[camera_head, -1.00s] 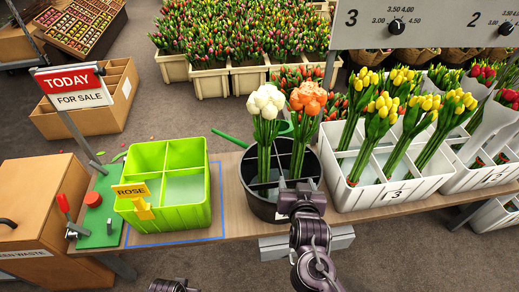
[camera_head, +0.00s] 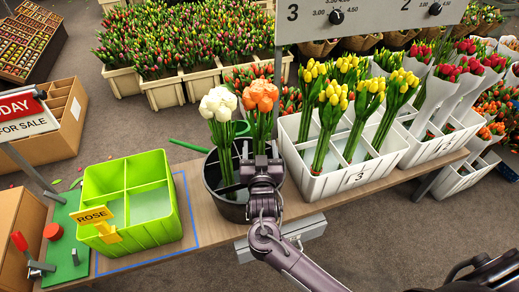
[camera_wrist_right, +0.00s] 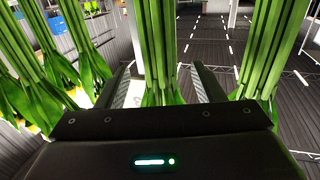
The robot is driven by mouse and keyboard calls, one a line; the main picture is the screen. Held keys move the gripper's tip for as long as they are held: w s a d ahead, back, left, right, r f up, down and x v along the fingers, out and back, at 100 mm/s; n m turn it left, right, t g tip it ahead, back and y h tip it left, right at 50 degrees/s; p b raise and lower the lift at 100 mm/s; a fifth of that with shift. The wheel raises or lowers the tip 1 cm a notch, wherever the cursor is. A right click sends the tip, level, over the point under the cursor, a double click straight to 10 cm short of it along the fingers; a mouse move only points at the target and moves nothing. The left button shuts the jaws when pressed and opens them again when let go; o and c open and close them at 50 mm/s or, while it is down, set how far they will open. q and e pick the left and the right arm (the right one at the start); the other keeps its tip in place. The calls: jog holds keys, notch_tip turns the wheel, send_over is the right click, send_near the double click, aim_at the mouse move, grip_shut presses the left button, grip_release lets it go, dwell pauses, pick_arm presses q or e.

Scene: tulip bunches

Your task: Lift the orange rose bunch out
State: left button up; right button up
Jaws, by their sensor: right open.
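The orange rose bunch (camera_head: 261,95) stands upright in the black bucket (camera_head: 212,205), its green stems running down inside. A white rose bunch (camera_head: 217,103) stands beside it on the left. My right gripper (camera_head: 259,162) is open in front of the orange bunch's stems, at the bucket. In the right wrist view, a green stem bundle (camera_wrist_right: 160,50) stands between the two open fingers (camera_wrist_right: 165,90); I cannot tell whether they touch it. The lower stems are partly hidden behind my gripper. My left gripper is not in view.
A green divided crate (camera_head: 160,215) with a ROSE tag stands left on a blue-outlined area. White crates (camera_head: 375,172) of yellow and red tulips stand close on the right. A green handle-like object (camera_head: 188,145) sticks out behind the bucket. Other stems (camera_wrist_right: 270,50) flank the fingers.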

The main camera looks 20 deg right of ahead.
aim_at(260, 91)
jog(key=shift+w+d, duration=0.15)
jog(key=shift+w, duration=0.3)
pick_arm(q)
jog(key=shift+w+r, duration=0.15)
pick_arm(e)
jog(key=c, duration=1.3)
jog(key=shift+r, duration=0.2)
